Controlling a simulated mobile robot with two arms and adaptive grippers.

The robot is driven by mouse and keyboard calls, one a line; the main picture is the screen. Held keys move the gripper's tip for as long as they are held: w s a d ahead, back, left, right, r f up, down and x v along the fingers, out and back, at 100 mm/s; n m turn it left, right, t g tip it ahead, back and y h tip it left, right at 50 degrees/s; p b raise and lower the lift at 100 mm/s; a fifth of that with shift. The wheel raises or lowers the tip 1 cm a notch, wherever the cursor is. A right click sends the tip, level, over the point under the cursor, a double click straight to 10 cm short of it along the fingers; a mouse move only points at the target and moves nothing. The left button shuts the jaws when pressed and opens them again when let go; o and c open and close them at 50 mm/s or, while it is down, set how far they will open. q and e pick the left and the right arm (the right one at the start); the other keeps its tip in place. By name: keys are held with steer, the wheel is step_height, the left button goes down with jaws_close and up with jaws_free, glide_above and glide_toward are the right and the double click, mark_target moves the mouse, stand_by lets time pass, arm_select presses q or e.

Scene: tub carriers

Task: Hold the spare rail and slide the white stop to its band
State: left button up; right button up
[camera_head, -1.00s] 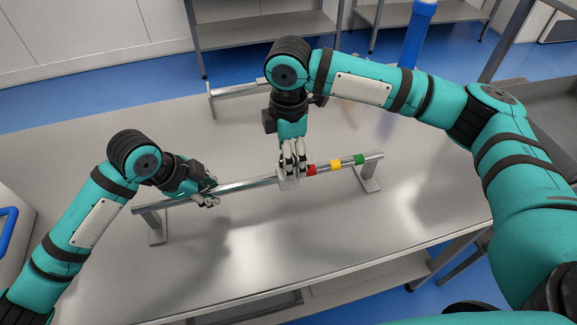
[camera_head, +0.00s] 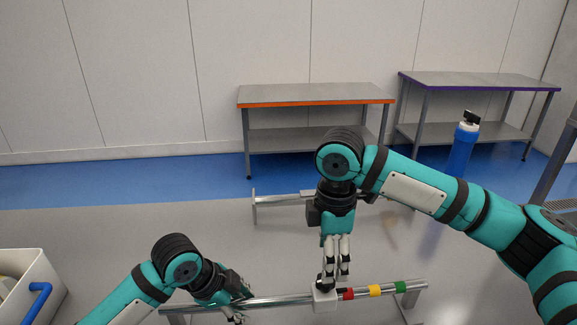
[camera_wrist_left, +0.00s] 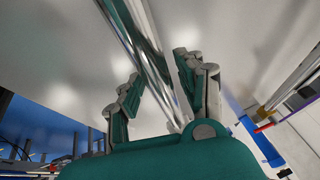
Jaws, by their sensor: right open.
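The near rail (camera_head: 279,302) is a shiny metal bar on stands. It carries a red band (camera_head: 347,294), a yellow band (camera_head: 375,290) and a green band (camera_head: 400,287). The white stop (camera_head: 324,300) sits on this rail just left of the red band. My right gripper (camera_head: 336,284) points down at the stop, open, with its fingertips at the stop's top. My left gripper (camera_head: 240,303) is at the rail left of the stop. In the left wrist view the rail (camera_wrist_left: 150,50) runs between its spread fingers (camera_wrist_left: 158,82), with a gap visible beside it.
A second metal rail (camera_head: 285,199) stands farther back on the grey table (camera_head: 120,235). A white tub (camera_head: 40,285) with a blue handle is at the left. Orange-edged (camera_head: 315,94) and purple-edged (camera_head: 480,81) tables stand beyond, and a blue bottle-shaped object (camera_head: 461,148) is behind my right arm.

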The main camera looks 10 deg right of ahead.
arm_select(q)
steer(key=shift+o, duration=0.3)
steer(key=v, duration=1.2)
